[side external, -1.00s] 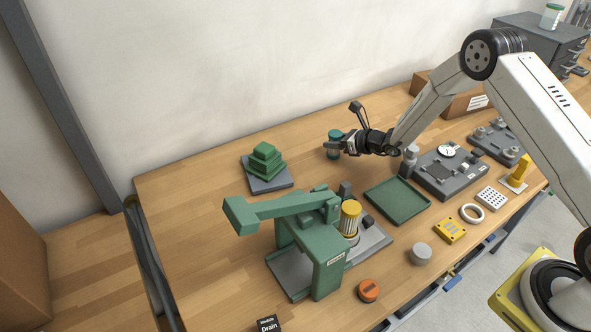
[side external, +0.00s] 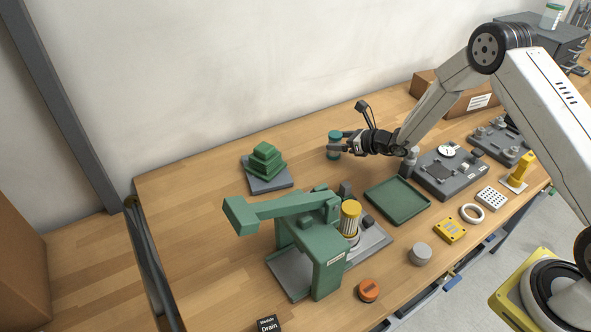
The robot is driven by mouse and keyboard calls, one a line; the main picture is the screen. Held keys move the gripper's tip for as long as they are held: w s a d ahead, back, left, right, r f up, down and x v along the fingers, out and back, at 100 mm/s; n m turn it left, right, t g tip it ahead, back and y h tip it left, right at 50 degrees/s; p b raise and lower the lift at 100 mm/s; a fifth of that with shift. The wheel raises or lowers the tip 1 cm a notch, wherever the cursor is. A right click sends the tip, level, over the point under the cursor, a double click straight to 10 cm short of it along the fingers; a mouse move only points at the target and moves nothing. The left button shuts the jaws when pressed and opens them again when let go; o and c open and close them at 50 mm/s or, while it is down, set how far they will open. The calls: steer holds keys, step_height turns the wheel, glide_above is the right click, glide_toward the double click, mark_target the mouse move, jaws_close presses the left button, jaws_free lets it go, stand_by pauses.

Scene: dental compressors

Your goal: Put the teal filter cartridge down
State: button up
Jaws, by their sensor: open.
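The teal filter cartridge (side external: 334,151) is a small cylinder standing upright on the wooden table toward the back, behind the green press. My gripper (side external: 340,143) is open, just to the right of the cartridge, with its fingertips close to its side. I cannot tell whether a fingertip still touches it. The lower part of the cartridge is partly hidden by a finger.
A green press (side external: 318,245) with a yellow-capped cylinder (side external: 350,217) stands in front. A green tray (side external: 398,201) lies to the right, and a stack of green blocks (side external: 265,160) to the left. A grey fixture plate (side external: 455,182) is further right. Bare table surrounds the cartridge.

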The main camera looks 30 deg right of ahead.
steer(key=v, duration=1)
steer(key=shift+s+r, duration=0.1)
stand_by(0.5)
steer(key=s+a+r+n+g+y, duration=0.2)
steer(key=s+a+n+g+y, duration=0.1)
steer(key=s+a+n+g, duration=0.65)
steer(key=s+d+r+n+h, duration=0.1)
steer(key=s+n+h, duration=0.3)
steer(key=n, duration=0.7)
steer(key=s+d+r+n+h, duration=0.1)
steer(key=s+r+n+h, duration=0.3)
steer(key=s+n, duration=0.4)
steer(key=n, duration=0.3)
steer(key=shift+s, duration=0.35)
